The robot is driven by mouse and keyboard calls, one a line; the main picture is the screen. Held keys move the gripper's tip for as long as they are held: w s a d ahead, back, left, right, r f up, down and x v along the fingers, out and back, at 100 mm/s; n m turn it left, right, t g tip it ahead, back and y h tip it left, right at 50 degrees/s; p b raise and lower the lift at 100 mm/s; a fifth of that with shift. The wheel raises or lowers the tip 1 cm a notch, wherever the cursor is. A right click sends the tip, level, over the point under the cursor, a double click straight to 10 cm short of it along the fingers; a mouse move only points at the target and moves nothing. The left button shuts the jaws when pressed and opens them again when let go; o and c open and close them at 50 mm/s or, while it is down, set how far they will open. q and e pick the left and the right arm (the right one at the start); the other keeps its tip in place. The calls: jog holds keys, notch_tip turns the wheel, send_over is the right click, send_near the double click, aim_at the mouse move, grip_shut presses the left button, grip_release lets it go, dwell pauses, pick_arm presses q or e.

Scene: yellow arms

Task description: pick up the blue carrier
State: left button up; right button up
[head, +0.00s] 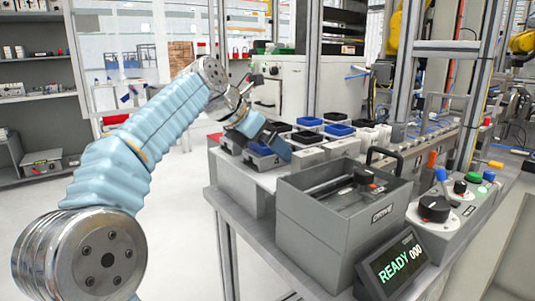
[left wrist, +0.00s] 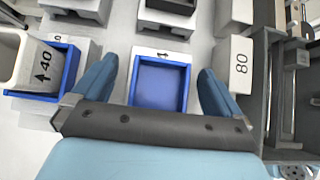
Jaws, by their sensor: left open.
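A blue carrier (left wrist: 160,84), a shallow square tray, lies in the middle of the left wrist view, on a pale block. It looks empty. My left gripper (left wrist: 156,70) is open, with one blue finger on each side of this carrier. I cannot tell whether the fingers touch it or how high they are. In the head view my left gripper (head: 264,137) is low over the near left end of the bench, and partly hides what is under it. Other blue carriers (head: 339,129) (head: 309,121) sit further right there. My right gripper is not in view.
A grey drive box (head: 335,222) and READY display (head: 398,262) stand at the bench's front.

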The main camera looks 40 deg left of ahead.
pick_arm(q)
jog(key=shift+w+d+f, duration=0.1)
jog(key=shift+w+f, duration=0.35)
jog(key=c, duration=1.2)
jog(key=shift+r, duration=0.2)
